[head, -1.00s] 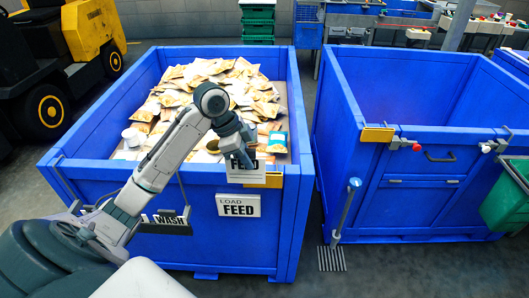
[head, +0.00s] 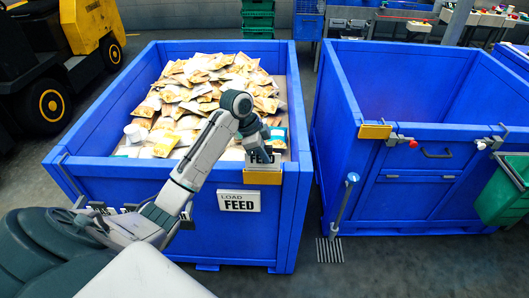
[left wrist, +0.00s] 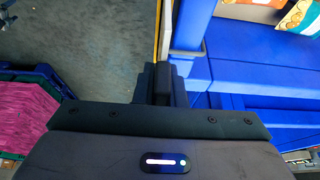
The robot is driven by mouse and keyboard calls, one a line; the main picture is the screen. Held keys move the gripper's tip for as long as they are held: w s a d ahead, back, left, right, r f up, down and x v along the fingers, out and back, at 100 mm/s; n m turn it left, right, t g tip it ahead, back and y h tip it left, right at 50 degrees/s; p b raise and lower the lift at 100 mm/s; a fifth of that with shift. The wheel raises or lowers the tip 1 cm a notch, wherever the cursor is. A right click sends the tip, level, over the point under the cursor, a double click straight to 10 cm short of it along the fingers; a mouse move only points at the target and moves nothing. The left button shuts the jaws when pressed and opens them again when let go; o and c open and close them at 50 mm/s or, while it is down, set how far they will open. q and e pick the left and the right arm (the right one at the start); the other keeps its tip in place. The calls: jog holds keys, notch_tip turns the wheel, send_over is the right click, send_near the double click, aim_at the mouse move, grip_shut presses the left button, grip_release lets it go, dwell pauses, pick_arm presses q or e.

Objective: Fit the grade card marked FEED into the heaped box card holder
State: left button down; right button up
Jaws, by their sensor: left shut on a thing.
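The heaped blue box (head: 190,225) is full of tan packets. Its yellow card holder (head: 263,178) is on the front rim near the right corner. My left gripper (head: 262,156) is just above the holder, shut on the grade card, of which only a pale strip (head: 262,167) shows above the yellow. The card's lettering is hidden, and I cannot tell how deep it sits in the holder. My right gripper is out of view.
A LOAD FEED sign (head: 239,202) is on the box front.

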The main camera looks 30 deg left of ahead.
pick_arm(q)
jog(key=shift+f, duration=0.2)
jog(key=shift+f, duration=0.4)
jog(key=c, duration=1.5)
grip_release()
jog(key=shift+r, duration=0.3)
jog(key=b+v, duration=0.2)
jog(key=v, duration=0.7)
jog(key=shift+a+r+b, duration=0.15)
jog(key=shift+r+b, duration=0.15)
jog(key=shift+b, duration=0.1)
jog(key=shift+p+v, duration=0.6)
jog(key=shift+v, duration=0.95)
